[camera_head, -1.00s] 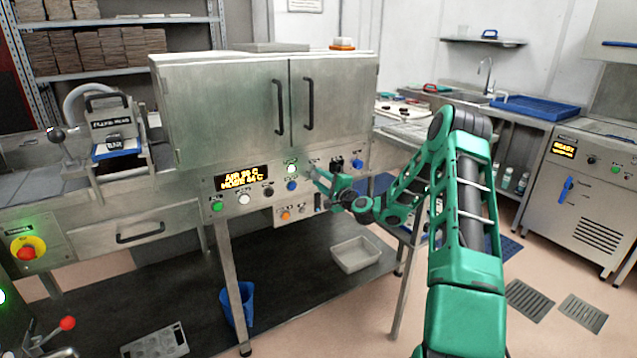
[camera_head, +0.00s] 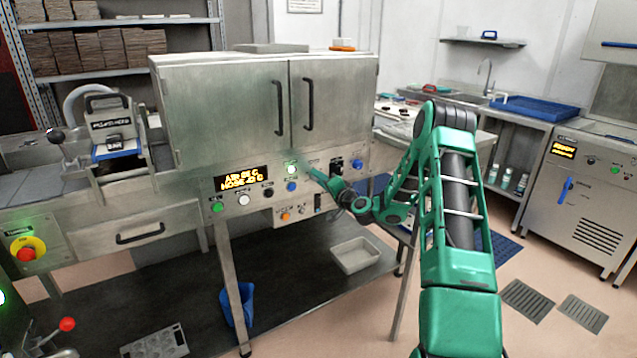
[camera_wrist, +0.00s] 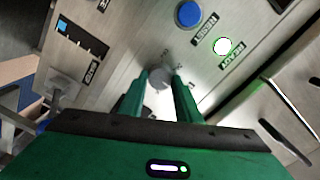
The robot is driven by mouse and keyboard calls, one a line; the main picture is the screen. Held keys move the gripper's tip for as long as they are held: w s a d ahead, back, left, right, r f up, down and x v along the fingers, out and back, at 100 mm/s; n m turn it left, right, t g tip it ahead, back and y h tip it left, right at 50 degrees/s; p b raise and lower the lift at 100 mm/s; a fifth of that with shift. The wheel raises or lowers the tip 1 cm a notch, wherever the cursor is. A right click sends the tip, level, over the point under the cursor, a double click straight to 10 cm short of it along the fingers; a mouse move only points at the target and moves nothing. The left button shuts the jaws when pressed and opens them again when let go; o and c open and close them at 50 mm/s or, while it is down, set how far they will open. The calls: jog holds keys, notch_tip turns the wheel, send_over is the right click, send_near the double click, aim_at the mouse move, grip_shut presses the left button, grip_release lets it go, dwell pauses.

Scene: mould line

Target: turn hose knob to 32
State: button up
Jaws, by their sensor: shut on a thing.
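In the wrist view, my gripper (camera_wrist: 161,88) has its two green fingers on either side of a round grey knob (camera_wrist: 159,77) on the steel panel. It is shut on this knob, which I take to be the hose knob; its pointer and scale are too blurred to read. In the head view, my gripper (camera_head: 313,172) reaches the panel from the right and hides the knob. The orange display (camera_head: 242,179) has an AIR line above a HOSE line. The hose number looks like 42, but it is blurred.
A blue button (camera_wrist: 188,14) and a lit green lamp (camera_wrist: 222,46) are close to the knob. The steel cabinet (camera_head: 222,105) with black handles stands above the panel. A blue bin (camera_head: 237,304) and a pale tray (camera_head: 355,256) are below.

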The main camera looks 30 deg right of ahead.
jog(key=shift+s+a+f, duration=0.1)
jog(key=shift+a+f, duration=0.1)
jog(key=shift+f, duration=0.1)
jog(key=o, duration=1.1)
jog(key=shift+c, duration=0.2)
jog(key=shift+d+r, duration=0.1)
jog(key=shift+r, duration=0.05)
jog(key=s, duration=1)
jog(key=shift+s+d, duration=0.2)
jog(key=shift+s, duration=0.05)
